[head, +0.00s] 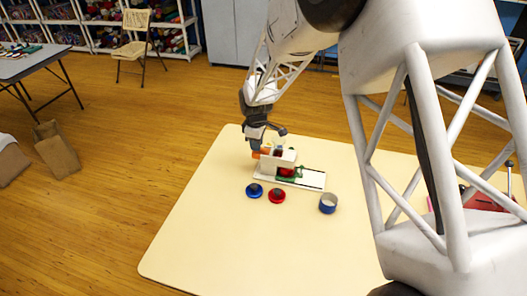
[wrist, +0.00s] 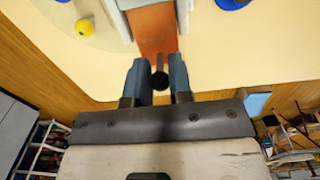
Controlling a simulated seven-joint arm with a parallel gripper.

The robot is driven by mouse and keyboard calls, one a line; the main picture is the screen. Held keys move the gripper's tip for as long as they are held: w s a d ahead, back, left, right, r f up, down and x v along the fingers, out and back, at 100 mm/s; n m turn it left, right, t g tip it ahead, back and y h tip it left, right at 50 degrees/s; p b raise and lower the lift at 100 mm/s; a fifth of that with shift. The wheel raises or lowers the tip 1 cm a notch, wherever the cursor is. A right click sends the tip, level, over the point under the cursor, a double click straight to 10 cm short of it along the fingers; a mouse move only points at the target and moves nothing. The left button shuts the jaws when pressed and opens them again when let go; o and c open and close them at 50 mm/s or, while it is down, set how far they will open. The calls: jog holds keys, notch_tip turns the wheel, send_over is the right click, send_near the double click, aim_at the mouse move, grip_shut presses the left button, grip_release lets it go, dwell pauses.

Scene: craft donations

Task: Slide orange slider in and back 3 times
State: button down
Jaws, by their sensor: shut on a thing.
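The orange slider (wrist: 155,30) is a flat orange piece with a dark round knob (wrist: 158,80) at its near end. In the wrist view my gripper (wrist: 159,68) has its two blue-grey fingers on either side of the knob and is shut on it. In the head view my gripper (head: 265,138) is at the left back end of a white device (head: 308,181), where a little of the orange slider (head: 255,154) shows. The device's upright panel and my gripper hide the rest of the slider, so how far in it sits is unclear.
In front of the device are a blue disc (head: 254,190), a red disc (head: 277,196) and a blue-and-white cup (head: 328,204). A yellow ball (wrist: 85,26) shows in the wrist view. The cream table (head: 205,240) is clear at the front left.

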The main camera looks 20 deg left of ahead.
aim_at(265, 152)
jog(key=shift+d, duration=1.8)
jog(key=shift+a, duration=2)
jog(key=c, duration=1.1)
grip_release()
jog(key=shift+r, duration=3.75)
